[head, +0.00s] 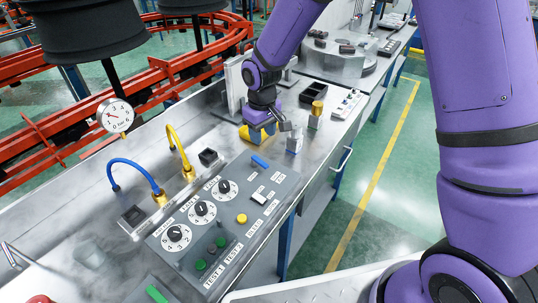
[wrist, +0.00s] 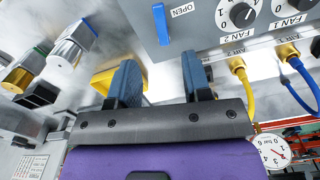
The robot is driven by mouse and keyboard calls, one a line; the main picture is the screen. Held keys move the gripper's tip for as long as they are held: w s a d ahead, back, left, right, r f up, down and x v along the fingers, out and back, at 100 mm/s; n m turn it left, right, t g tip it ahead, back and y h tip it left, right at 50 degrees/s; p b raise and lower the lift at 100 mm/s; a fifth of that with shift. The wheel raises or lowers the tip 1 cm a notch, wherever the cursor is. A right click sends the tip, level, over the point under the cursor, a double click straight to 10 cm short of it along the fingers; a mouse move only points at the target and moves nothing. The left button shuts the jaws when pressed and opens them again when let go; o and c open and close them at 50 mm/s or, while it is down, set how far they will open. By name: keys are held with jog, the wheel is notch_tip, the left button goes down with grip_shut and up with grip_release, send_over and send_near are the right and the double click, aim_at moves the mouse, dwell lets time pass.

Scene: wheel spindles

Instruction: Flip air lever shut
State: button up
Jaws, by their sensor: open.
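A blue lever (head: 260,161) lies at the far end of the grey control panel (head: 215,245). In the wrist view the blue lever (wrist: 161,24) is at the top, beside a white label reading OPEN (wrist: 182,9). My gripper (head: 278,127) is just beyond the panel's far end, above the bench. In the wrist view its two blue-grey fingers (wrist: 160,78) stand well apart with nothing between them. The lever is ahead of the fingertips, apart from them. A yellow object (head: 256,136) is close by the gripper; the left finger partly covers it in the wrist view (wrist: 103,80).
Metal and yellow-topped parts (head: 316,112) and a black bin (head: 313,92) stand beyond the gripper.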

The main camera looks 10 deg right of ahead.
aim_at(263, 163)
notch_tip(263, 163, down, 11)
jog(key=shift+r, duration=0.1)
dwell(0.4)
